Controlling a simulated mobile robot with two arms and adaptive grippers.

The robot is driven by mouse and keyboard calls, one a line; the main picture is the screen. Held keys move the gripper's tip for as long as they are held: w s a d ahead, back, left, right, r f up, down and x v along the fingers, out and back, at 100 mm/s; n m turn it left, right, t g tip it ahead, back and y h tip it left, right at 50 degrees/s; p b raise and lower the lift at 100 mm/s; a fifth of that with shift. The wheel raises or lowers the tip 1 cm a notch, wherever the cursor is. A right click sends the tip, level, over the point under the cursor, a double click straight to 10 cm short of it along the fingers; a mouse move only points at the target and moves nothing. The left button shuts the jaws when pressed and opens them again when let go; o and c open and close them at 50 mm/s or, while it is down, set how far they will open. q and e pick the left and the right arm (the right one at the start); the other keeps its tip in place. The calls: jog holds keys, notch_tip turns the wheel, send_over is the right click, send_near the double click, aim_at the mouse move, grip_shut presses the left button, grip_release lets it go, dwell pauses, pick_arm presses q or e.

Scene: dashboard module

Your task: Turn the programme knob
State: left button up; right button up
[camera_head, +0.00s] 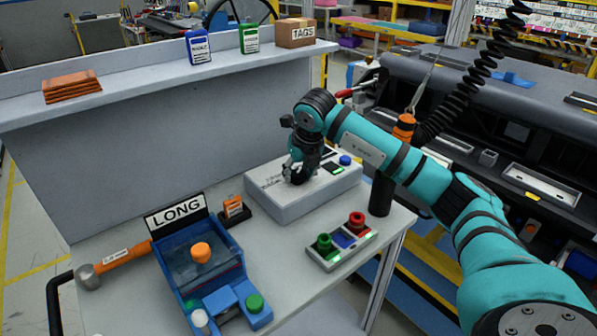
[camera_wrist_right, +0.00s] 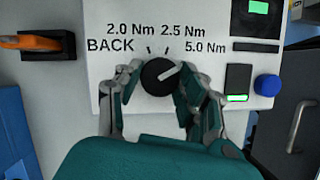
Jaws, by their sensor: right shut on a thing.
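The programme knob (camera_wrist_right: 158,77) is a round black dial with a white pointer line, on the top of a white box (camera_head: 312,203). Labels BACK, 2.0 Nm, 2.5 Nm and 5.0 Nm run around it. The pointer slants to the upper right, toward the side of the 5.0 Nm label; its exact tick is hard to tell. My right gripper (camera_head: 297,177) reaches down onto the box. In the wrist view its fingers (camera_wrist_right: 158,90) are on both sides of the knob, shut on it. In the head view the gripper hides the knob. My left gripper is not in view.
The box also has a blue button (camera_wrist_right: 267,85), a lit rocker switch (camera_wrist_right: 238,83) and a green display (camera_wrist_right: 259,7). A button panel (camera_head: 342,246), a blue LONG bin (camera_head: 172,279) and an orange-handled hammer (camera_head: 122,256) share the bench. A black-orange tool (camera_head: 381,190) hangs right of the box.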

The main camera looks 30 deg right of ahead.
jog(key=o, duration=1.1)
jog(key=shift+o, duration=0.2)
jog(key=v, duration=1.2)
jog(key=shift+w, duration=0.15)
